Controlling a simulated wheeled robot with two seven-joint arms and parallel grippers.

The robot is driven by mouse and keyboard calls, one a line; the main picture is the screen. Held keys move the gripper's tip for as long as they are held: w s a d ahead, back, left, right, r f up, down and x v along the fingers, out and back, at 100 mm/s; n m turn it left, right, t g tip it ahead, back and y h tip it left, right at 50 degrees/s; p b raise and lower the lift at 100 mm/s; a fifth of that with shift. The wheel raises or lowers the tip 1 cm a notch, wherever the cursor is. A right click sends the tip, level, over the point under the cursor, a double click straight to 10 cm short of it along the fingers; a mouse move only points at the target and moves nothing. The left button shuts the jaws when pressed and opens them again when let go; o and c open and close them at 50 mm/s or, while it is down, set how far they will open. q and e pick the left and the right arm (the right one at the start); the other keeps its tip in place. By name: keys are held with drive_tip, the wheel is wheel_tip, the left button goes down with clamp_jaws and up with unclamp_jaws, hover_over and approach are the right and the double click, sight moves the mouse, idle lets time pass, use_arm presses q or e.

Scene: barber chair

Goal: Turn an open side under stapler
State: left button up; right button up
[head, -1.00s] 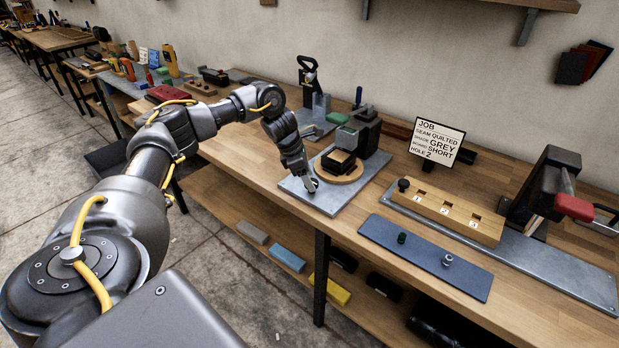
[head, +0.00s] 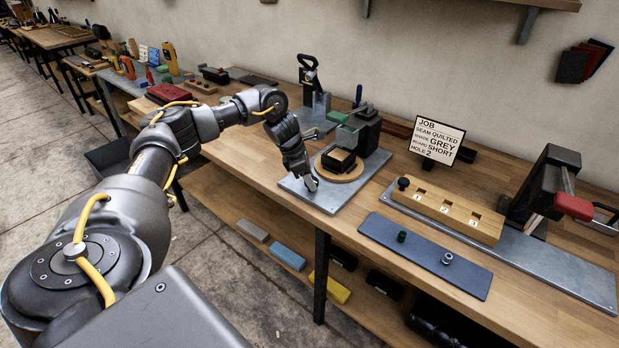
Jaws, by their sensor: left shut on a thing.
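A dark, box-like piece with a tan top (head: 340,158) sits on the turntable, partly below the stapler head. My left gripper (head: 311,185) is low at the turntable's left edge, with its fingers shut. What lies between the fingertips is small and mostly hidden; it appears to be at the turntable's rim. My right gripper is out of view.
A job card (head: 437,142) stands to the right, behind a wooden block with numbered holes (head: 449,211). A dark mat (head: 425,257) with two small cylinders lies in front. A black clamp stand (head: 309,75) is behind my left gripper.

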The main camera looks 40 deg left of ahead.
use_arm(q)
drive_tip(key=shift+n, duration=0.3)
drive_tip(key=n+y+p, duration=0.1)
drive_tip(key=n, duration=0.1)
drive_tip(key=n+t+y+p, duration=0.1)
drive_tip(key=n, duration=0.1)
drive_tip(key=shift+s+d+r+n+p, duration=0.1)
drive_tip(key=shift+d+r+n+p, duration=0.1)
drive_tip(key=shift+n+p, duration=0.2)
drive_tip(key=n+y+p, duration=0.1)
drive_tip(key=n+p, duration=0.1)
drive_tip(key=n, duration=0.1)
drive_tip(key=shift+n+p, duration=0.3)
drive_tip(key=shift+n, duration=0.1)
drive_tip(key=n+y+p, duration=0.1)
drive_tip(key=n+p, duration=0.1)
drive_tip(key=n+y+p, duration=0.1)
drive_tip(key=n+p, duration=0.2)
drive_tip(key=shift+d+r, duration=0.1)
drive_tip(key=shift+d, duration=0.1)
drive_tip(key=shift+w+n+g+y+p, duration=0.2)
drive_tip(key=shift+n+g+y+p, duration=0.45)
drive_tip(key=shift+n+p, duration=1.05)
drive_tip(key=shift+f, duration=0.2)
drive_tip(key=o, duration=1)
drive_tip(key=shift+f, duration=0.1)
drive_tip(key=shift+c, duration=0.2)
